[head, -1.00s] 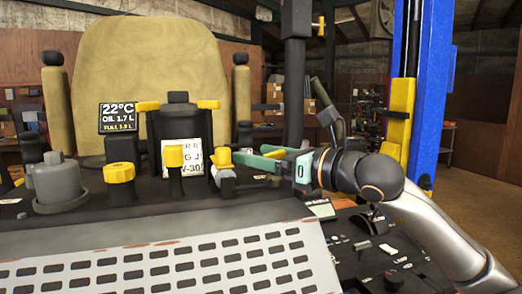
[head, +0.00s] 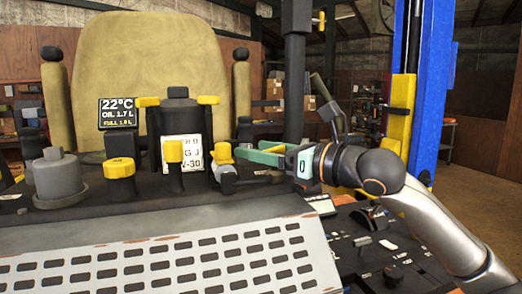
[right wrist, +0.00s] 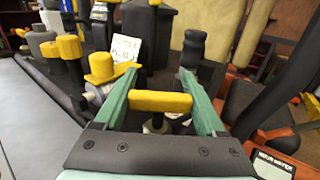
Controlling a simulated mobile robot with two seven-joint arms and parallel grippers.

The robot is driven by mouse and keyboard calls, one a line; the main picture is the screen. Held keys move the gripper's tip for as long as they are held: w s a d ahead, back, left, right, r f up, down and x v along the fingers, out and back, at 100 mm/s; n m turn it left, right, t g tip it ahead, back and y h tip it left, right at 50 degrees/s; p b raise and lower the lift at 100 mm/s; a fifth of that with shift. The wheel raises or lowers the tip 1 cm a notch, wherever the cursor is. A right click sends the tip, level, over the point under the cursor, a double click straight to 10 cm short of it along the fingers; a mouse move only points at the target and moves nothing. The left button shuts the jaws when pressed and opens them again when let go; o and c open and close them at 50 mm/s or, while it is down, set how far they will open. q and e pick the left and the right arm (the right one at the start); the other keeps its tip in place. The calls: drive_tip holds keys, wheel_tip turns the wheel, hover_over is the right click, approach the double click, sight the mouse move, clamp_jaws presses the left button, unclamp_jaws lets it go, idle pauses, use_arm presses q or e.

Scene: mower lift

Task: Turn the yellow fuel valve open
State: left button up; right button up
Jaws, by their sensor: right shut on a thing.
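The yellow fuel valve handle (right wrist: 160,101) is a short bar seen in the right wrist view, on a pale metal fitting. It lies crosswise between the two green fingers of my right gripper (right wrist: 160,82), with its ends against their inner faces. The gripper is shut on it. In the head view my right gripper (head: 256,154) reaches in from the right over the dark deck, and its fingers hide most of the handle. The handle's exact angle is hard to tell there. My left gripper is not in view.
A yellow-topped grey fitting (head: 222,153) stands just left of the fingers; it also shows in the right wrist view (right wrist: 100,68). A yellow cap (head: 119,168) and another yellow cap (head: 173,151) stand further left. A dark lever (right wrist: 190,55) rises beyond the right finger.

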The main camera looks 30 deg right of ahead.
drive_tip(key=shift+y, duration=0.3)
drive_tip(key=n+g+y, duration=0.2)
drive_tip(key=y, duration=0.1)
drive_tip(key=shift+s+a+r+n, duration=0.1)
drive_tip(key=shift+a+n, duration=0.15)
drive_tip(key=shift+n, duration=0.05)
drive_tip(key=y, duration=0.1)
drive_tip(key=n+g+y, duration=0.2)
drive_tip(key=shift+s+a+r, duration=0.1)
drive_tip(key=shift+s+a, duration=0.1)
drive_tip(key=shift+a, duration=0.05)
drive_tip(key=n+g+y, duration=0.1)
drive_tip(key=n+g+y+p, duration=0.1)
drive_tip(key=g, duration=0.1)
drive_tip(key=n+g+y+p, duration=0.1)
drive_tip(key=n, duration=0.1)
drive_tip(key=shift+s+a+r+g, duration=0.1)
drive_tip(key=shift+s+a+g, duration=0.15)
drive_tip(key=shift+s+g, duration=0.15)
drive_tip(key=shift+s+a+n+g+y+p, duration=0.1)
drive_tip(key=shift+s+n+g+y+p, duration=0.1)
drive_tip(key=shift+n+g+y+p, duration=0.55)
drive_tip(key=shift+s+a+n+g+y+p, duration=0.15)
drive_tip(key=shift+n+g, duration=0.4)
drive_tip(key=shift+g, duration=0.6)
drive_tip(key=shift+f, duration=0.2)
drive_tip(key=o, duration=1.1)
drive_tip(key=shift+d, duration=0.1)
